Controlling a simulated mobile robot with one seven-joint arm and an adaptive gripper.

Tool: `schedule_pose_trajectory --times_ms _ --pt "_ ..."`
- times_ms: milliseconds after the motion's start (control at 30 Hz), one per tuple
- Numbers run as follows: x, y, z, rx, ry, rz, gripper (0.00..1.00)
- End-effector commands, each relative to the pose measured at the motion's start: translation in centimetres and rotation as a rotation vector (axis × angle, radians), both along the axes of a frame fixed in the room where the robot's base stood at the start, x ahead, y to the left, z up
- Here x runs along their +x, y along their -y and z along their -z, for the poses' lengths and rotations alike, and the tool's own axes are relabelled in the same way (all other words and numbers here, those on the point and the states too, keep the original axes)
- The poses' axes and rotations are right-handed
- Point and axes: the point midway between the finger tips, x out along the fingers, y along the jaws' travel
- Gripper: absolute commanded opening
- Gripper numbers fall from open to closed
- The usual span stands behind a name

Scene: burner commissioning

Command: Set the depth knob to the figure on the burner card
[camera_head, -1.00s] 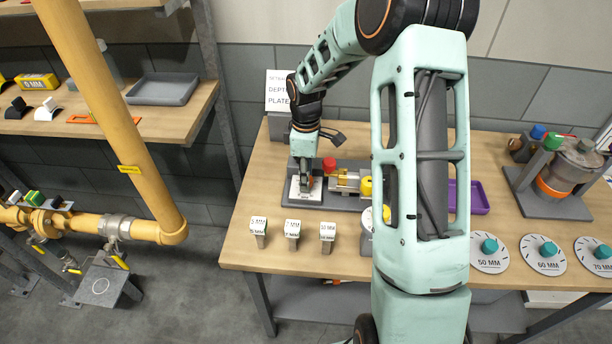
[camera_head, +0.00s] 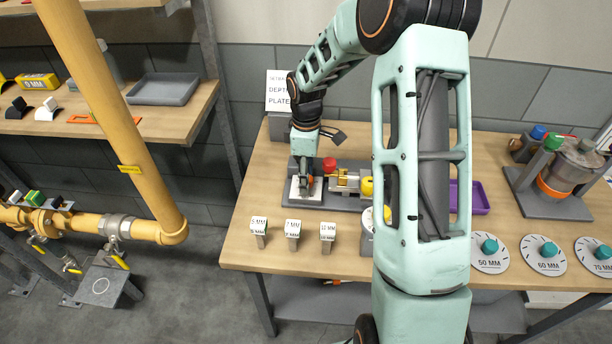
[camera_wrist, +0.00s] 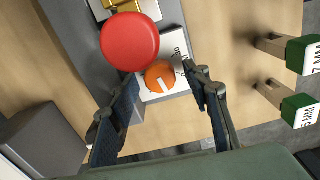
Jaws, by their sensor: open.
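The orange depth knob (camera_wrist: 160,76) with a white pointer mark sits on a white printed plate (camera_wrist: 176,44) in the wrist view. My gripper (camera_wrist: 162,76) is open, with its two dark fingers on either side of the knob in the picture; I cannot tell whether they touch it. In the head view my gripper (camera_head: 304,184) points down over the white plate (camera_head: 293,194) at the left end of the grey fixture. I cannot make out a burner card or the knob's scale figures.
A red round button (camera_wrist: 130,41) stands close beside the knob. Several green-and-white "MM" blocks (camera_head: 292,228) stand in front of the fixture. Dial discs (camera_head: 543,254) lie at the right, and a purple tray (camera_head: 470,197) is partly behind my arm.

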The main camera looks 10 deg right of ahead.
Motion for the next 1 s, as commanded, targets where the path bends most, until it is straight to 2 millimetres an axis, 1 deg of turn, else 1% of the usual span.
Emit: schedule_pose_trajectory --times_ms 300,400,500,667,1000 --pt "0.1 0.0 -4.7 0.000 0.005 0.000 0.44" --pt "0.1 0.0 -6.0 0.000 0.004 0.000 0.44" --pt "0.1 0.0 -7.0 0.000 0.004 0.000 0.44" --pt "0.0 -0.1 -7.7 0.001 0.003 -0.001 0.44" --pt "0.0 -0.1 -7.7 0.001 0.001 -0.001 0.44"
